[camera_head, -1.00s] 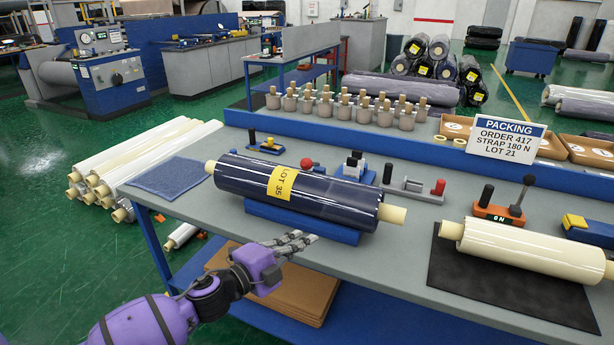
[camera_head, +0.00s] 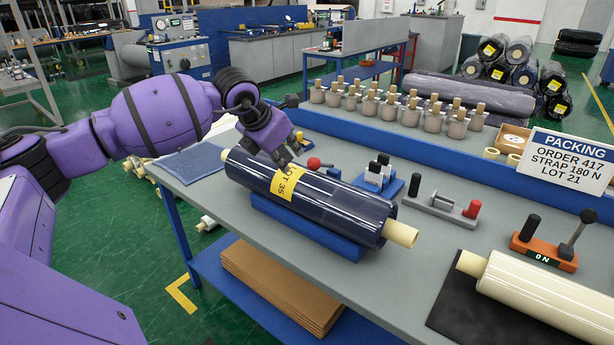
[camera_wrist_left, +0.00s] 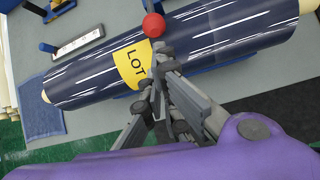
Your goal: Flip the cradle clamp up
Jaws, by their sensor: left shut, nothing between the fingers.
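The dark blue wrapped roll (camera_head: 335,203) with a yellow LOT 35 label lies in the blue cradle (camera_head: 305,228) on the bench. A red ball knob (camera_head: 313,163), which looks like the cradle clamp's handle, shows just behind the roll; most of its lever is hidden. My left gripper (camera_head: 287,161) is shut and empty over the roll near the label, left of the knob in the head view. In the left wrist view the fingertips (camera_wrist_left: 158,52) lie just below the red knob (camera_wrist_left: 153,25); I cannot tell whether they touch. My right gripper is not in view.
Behind the roll stand a blue block with black and white posts (camera_head: 378,172) and a grey fixture with a red knob (camera_head: 442,207). A cream roll (camera_head: 545,295) lies on a black mat at right. A blue cloth (camera_head: 193,163) lies at left.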

